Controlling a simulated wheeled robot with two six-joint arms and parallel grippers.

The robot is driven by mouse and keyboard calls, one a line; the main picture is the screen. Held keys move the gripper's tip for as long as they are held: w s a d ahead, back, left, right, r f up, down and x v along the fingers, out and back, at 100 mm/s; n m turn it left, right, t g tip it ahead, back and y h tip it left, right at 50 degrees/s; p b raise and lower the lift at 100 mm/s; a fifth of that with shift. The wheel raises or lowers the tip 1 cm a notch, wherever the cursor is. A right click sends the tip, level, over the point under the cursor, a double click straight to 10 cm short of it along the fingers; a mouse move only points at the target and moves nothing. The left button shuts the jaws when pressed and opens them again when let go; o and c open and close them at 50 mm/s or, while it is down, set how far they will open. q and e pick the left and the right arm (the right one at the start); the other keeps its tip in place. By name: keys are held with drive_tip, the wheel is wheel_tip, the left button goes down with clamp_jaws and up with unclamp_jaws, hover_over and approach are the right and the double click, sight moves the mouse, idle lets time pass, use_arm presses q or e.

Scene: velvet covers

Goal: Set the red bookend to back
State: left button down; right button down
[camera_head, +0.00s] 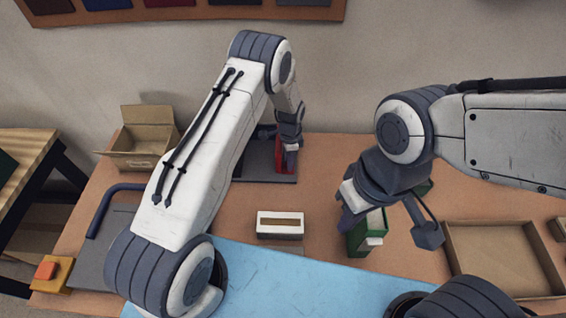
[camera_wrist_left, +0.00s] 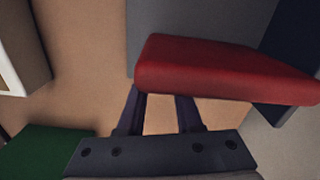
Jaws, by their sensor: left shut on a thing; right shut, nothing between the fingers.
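The red bookend (camera_head: 280,154) is at the right part of a dark grey plate (camera_head: 250,172) at the back of the table. My left gripper (camera_head: 291,156) is shut on it, from the right side in the head view. In the left wrist view the red bookend (camera_wrist_left: 220,72) lies across the tips of my left gripper (camera_wrist_left: 160,105), and the grey plate (camera_wrist_left: 190,18) shows beyond it. I cannot tell whether the bookend touches the plate. My right gripper (camera_head: 348,212) is shut and empty beside a green block (camera_head: 358,238), partly hidden by its own wrist.
A white slotted box (camera_head: 280,218) stands front of centre. An open cardboard box (camera_head: 140,145) is at the back left and a shallow tray (camera_head: 500,262) at the right. A blue mat (camera_head: 290,285) covers the front. An orange button block (camera_head: 48,272) sits at the left corner.

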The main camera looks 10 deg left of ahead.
use_arm(q)
drive_tip(key=shift+d, duration=0.25)
drive_tip(key=c, duration=0.6)
unclamp_jaws()
drive_tip(key=shift+d, duration=0.1)
drive_tip(key=shift+a, duration=0.2)
drive_tip(key=shift+r, duration=0.1)
wheel_tip(320, 180, up, 10)
drive_tip(key=b, duration=0.3)
drive_tip(key=shift+r, duration=0.15)
